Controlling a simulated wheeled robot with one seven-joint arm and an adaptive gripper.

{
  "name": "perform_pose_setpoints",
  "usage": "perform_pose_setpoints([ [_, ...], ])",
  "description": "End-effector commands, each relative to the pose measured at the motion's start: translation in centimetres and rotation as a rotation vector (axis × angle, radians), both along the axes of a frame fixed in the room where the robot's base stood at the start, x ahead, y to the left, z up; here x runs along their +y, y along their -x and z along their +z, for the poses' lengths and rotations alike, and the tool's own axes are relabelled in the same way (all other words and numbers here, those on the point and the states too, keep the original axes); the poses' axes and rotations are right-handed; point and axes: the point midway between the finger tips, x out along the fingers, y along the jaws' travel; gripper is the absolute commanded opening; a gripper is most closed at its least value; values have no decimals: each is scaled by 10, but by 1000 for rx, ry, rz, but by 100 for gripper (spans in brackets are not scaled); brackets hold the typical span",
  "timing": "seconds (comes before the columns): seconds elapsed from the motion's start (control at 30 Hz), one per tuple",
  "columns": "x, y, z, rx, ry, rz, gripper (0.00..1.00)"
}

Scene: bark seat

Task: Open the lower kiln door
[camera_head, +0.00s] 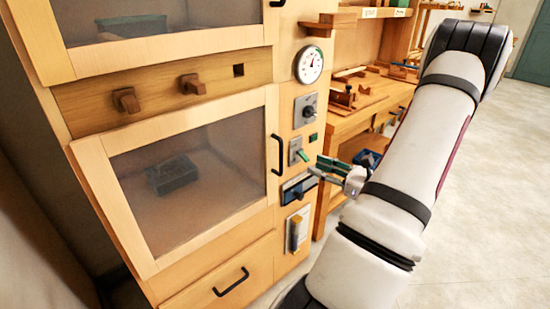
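The lower kiln door (107,196) is a pale wooden frame around a dark see-through pane, and it looks shut. Its black bar handle (279,154) stands upright on the right side of the frame. A dark box-like object (172,175) shows behind the pane. My gripper (318,167) is to the right of the handle, in front of the control strip and close to a switch with a green lever (300,154). It is apart from the door handle in the picture. I cannot tell whether the fingers touch the switch or how far apart they are.
The upper door (150,52) is above, with wooden knobs (192,84) between the doors. A dial (310,65), a knob panel (306,110) and a lower switch (296,231) line the control strip. A drawer (215,285) is below. A workbench (375,98) stands behind; floor (480,200) is clear at right.

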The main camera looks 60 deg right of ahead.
Motion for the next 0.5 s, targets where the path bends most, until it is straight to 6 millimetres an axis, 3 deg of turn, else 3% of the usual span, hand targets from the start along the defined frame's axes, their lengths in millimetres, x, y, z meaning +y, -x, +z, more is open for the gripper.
perform_pose_setpoints([
  [0.17, -2, -12, -1, -5, -3, -6, 31],
  [0.5, -4, -77, -1, -3, -1, -2, 31],
])
